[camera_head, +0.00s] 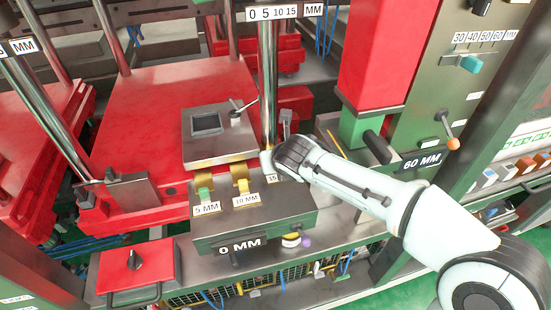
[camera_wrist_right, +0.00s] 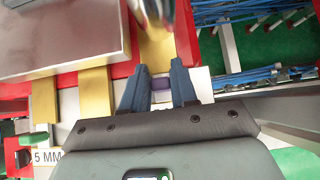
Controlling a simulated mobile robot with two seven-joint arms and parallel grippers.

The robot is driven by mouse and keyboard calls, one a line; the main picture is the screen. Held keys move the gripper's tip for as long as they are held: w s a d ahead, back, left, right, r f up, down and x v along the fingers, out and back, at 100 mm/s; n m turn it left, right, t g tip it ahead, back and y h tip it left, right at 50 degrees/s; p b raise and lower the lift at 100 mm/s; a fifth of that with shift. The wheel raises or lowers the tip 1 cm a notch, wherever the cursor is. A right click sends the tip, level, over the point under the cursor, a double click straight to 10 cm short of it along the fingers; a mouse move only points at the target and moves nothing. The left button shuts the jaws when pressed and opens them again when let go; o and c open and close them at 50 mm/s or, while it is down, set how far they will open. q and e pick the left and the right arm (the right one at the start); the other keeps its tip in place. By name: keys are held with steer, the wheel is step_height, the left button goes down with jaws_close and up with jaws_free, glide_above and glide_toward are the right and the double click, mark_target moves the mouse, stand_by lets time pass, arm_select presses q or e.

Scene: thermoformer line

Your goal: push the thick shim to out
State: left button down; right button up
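The thick shim is the one at the 15 plate (camera_head: 272,178), on the right of the row of three in the head view. My right arm covers most of it there. In the right wrist view its gold strip (camera_wrist_right: 157,50) runs up from a purple tab (camera_wrist_right: 161,84). My right gripper (camera_wrist_right: 160,70) has one dark finger on each side of this tab, with no clear gap, and looks shut on it. In the head view the right gripper (camera_head: 273,161) is at the shim's near end. My left gripper is not in view.
The 5 mm shim (camera_head: 203,186) and 10 mm shim (camera_head: 241,177) lie to the left. A steel column (camera_head: 268,80) stands just behind my right gripper. Blue hoses (camera_wrist_right: 240,82) show at the right in the wrist view.

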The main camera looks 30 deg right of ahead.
mark_target(281, 184)
steer(key=shift+s+a, duration=0.2)
steer(key=shift+s, duration=0.6)
steer(key=shift+s+a, duration=0.2)
steer(key=shift+s, duration=0.55)
steer(key=shift+s+a, duration=0.2)
steer(key=shift+s, duration=0.6)
jaws_close()
steer(key=shift+w, duration=0.1)
steer(key=o, duration=0.9)
jaws_free()
steer(key=shift+c, duration=0.2)
steer(key=shift+s, duration=0.25)
steer(key=shift+s+r, duration=0.15)
steer(key=shift+r, duration=0.2)
steer(key=v, duration=1.2)
steer(key=shift+s+r+p, duration=0.2)
steer(key=shift+s+p, duration=0.1)
steer(key=shift+p, duration=0.15)
